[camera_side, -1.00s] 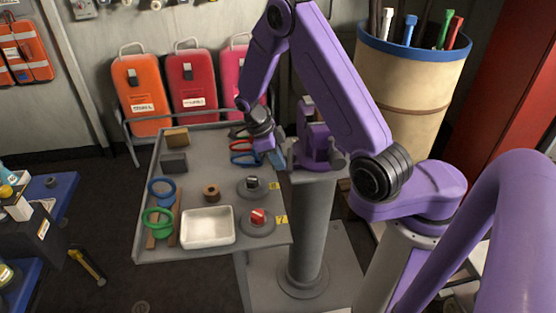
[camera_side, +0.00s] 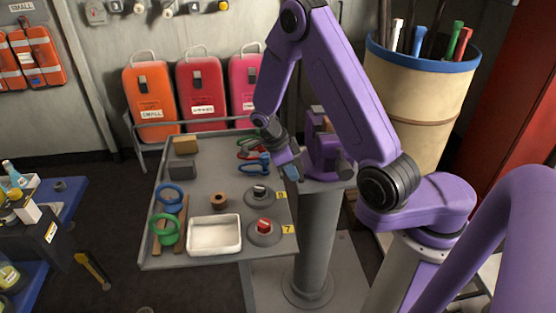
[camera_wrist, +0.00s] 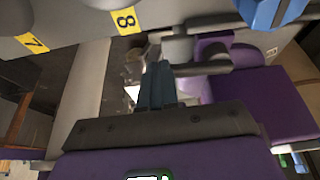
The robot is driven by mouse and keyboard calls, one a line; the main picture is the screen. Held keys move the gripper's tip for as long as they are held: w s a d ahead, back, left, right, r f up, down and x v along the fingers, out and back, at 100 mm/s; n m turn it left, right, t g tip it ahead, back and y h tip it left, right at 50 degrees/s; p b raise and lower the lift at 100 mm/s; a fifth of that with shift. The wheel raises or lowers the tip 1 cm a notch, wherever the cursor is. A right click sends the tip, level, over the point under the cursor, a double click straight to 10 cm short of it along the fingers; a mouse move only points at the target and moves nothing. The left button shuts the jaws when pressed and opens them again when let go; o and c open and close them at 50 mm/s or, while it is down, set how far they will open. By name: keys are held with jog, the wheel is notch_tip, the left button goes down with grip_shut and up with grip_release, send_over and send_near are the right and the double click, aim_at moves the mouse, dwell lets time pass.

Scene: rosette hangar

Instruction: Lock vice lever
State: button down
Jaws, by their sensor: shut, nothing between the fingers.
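The purple vice (camera_side: 322,158) stands on a grey column to the right of the tray table. In the wrist view, its purple body (camera_wrist: 226,45) fills the right side. A grey bar (camera_wrist: 205,69), which may be its lever, crosses just beyond my fingertips; I cannot tell its locked state. My gripper (camera_side: 292,173) points down at the table's right edge, just left of the vice. Its blue fingers (camera_wrist: 157,84) are shut together and hold nothing. I cannot tell whether the fingertips touch the bar.
The table (camera_side: 218,175) holds a white tray (camera_side: 214,249), blue and green rings, blocks and two round dials marked 7 and 8. Blue-handled and red-handled tools (camera_side: 252,162) lie near my gripper. A tall bin (camera_side: 418,95) stands behind the vice.

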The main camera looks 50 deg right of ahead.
jog(key=w+a, duration=0.1)
jog(key=w+a+r, duration=0.1)
jog(key=w, duration=0.1)
jog(key=shift+w+a, duration=0.1)
jog(key=shift+a, duration=0.15)
jog(key=w+a+r+m, duration=0.1)
jog(key=w+a+r, duration=0.2)
jog(key=r, duration=0.5)
jog(key=x, duration=0.9)
jog(key=shift+s+d+f, duration=0.1)
jog(key=shift+s+f, duration=0.05)
jog(key=shift+s+d+f, duration=0.15)
jog(key=shift+s+d, duration=0.55)
jog(key=shift+s, duration=0.1)
jog(key=shift+s+d+f, duration=0.15)
jog(key=shift+s+d, duration=0.55)
jog(key=shift+s, duration=0.05)
